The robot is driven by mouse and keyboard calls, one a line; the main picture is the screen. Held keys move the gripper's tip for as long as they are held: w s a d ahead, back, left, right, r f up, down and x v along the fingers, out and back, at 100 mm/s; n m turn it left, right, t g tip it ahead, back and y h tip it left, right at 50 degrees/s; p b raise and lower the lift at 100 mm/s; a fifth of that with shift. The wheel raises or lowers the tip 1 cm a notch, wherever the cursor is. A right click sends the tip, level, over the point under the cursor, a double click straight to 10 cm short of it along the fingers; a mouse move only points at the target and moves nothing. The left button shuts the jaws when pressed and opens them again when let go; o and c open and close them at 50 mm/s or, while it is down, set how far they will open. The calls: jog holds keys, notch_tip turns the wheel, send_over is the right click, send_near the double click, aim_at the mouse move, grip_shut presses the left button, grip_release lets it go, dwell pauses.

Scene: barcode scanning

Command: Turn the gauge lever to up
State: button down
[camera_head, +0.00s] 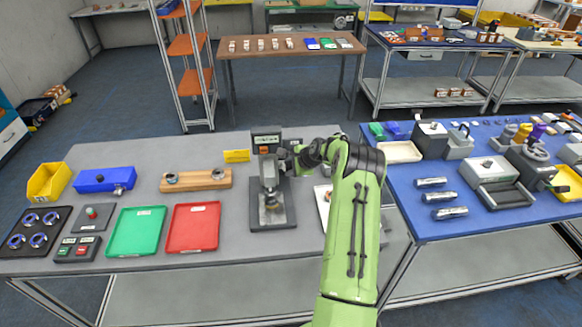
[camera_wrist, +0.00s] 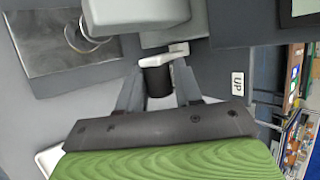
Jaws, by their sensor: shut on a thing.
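The gauge (camera_head: 270,175) is a grey stand with a dark base plate on the grey table, a display box (camera_head: 266,142) behind it. Its lever shows in the wrist view as a pale crank arm (camera_wrist: 168,54) ending in a black knob (camera_wrist: 157,82). My gripper (camera_wrist: 158,92) is shut on the knob, one finger on each side. A white "UP" label (camera_wrist: 237,83) is to the right of the knob in that view. In the head view my gripper (camera_head: 296,158) is at the gauge's right side, and the lever is too small to make out.
A green tray (camera_head: 137,231) and a red tray (camera_head: 194,228) lie to the left of the gauge. A wooden holder (camera_head: 196,180) stands behind them. A blue table (camera_head: 405,205) with several tools adjoins on the right.

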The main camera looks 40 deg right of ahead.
jog(key=c, duration=1)
grip_release()
jog(key=shift+s+f, duration=0.15)
jog(key=shift+f, duration=0.1)
jog(key=shift+o, duration=0.6)
jog(key=shift+r, duration=0.2)
jog(key=b+v, duration=0.1)
jog(key=v, duration=1.4)
jog(key=shift+r+b, duration=0.25)
jog(key=shift+b, duration=0.1)
jog(key=shift+s, duration=0.1)
